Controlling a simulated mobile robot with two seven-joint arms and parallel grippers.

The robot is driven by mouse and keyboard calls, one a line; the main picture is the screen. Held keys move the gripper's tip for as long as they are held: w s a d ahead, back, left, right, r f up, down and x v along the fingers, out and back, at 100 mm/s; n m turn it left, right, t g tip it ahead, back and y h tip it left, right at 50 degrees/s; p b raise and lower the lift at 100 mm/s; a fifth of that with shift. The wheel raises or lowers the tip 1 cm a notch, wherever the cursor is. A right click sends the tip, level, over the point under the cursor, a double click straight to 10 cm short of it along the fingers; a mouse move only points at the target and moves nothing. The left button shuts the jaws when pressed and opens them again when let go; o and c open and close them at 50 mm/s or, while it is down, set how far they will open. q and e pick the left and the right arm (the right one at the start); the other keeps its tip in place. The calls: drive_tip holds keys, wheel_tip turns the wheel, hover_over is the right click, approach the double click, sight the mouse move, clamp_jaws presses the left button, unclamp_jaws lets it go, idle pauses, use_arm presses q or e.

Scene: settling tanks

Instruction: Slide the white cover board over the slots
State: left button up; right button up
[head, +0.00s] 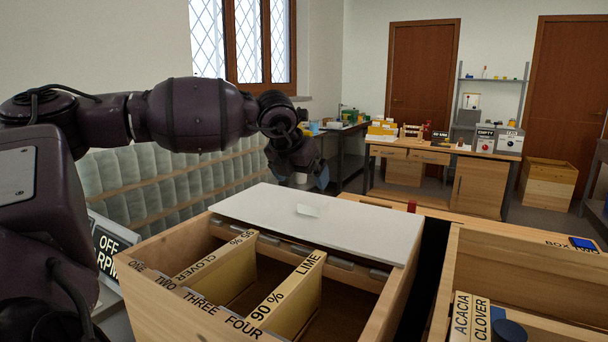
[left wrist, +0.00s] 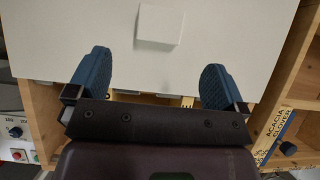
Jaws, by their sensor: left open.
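The white cover board (head: 350,228) lies flat across the far part of a wooden box (head: 170,245). A small pale block (head: 308,211) sits on its top. The near slots are uncovered, with dividers lettered CLOVER (head: 215,257) and LIME (head: 290,295); the front edge reads TWO, THREE, FOUR. My left gripper (head: 297,178) is near the board's far edge. In the left wrist view the left gripper (left wrist: 156,62) is open and empty, its blue fingers wide apart over the board (left wrist: 225,30), with the block (left wrist: 160,25) ahead of them. My right gripper is not in view.
A second wooden box (head: 520,262) stands to the right across a dark gap, with an ACACIA CLOVER divider (head: 468,318). An OFF sign (head: 110,250) is at left. A desk (head: 440,160) with several items stands further back.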

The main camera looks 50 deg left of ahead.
sight(313, 202)
use_arm(q)
drive_tip(key=b+x, duration=0.1)
drive_tip(key=x, duration=0.7)
drive_tip(key=shift+w+f+b, duration=0.3)
drive_tip(key=shift+w+f, duration=0.05)
drive_tip(key=shift+f, duration=0.15)
drive_tip(key=shift+a+f, duration=0.1)
drive_tip(key=c, duration=1.2)
